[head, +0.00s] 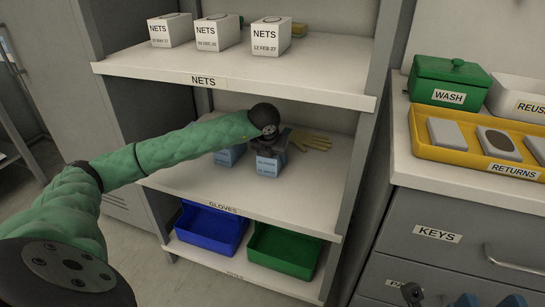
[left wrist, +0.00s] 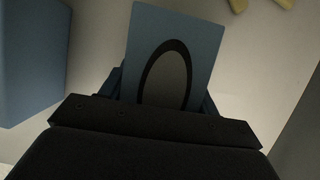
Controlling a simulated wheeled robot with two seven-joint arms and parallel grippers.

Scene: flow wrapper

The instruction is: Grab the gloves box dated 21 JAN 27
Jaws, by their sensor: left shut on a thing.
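A blue gloves box (head: 268,166) stands at the front of the GLOVES shelf; the small date on its label is too small to read surely. My left gripper (head: 271,147) reaches in from the left and is shut on this box from above. In the left wrist view the box top (left wrist: 165,60), with a dark oval opening, sits between the fingers. A second blue box (head: 229,155) stands to its left, partly hidden by my arm; it also shows in the left wrist view (left wrist: 28,55). My right gripper (head: 489,301) shows blue fingertips, apart and empty, at the bottom right.
Yellow gloves (head: 308,138) lie behind the held box. The NETS shelf (head: 235,70) with several white boxes is close above. Blue (head: 211,229) and green (head: 285,250) bins are below. A shelf post (head: 358,150) stands right, then a counter with a yellow RETURNS tray (head: 470,158).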

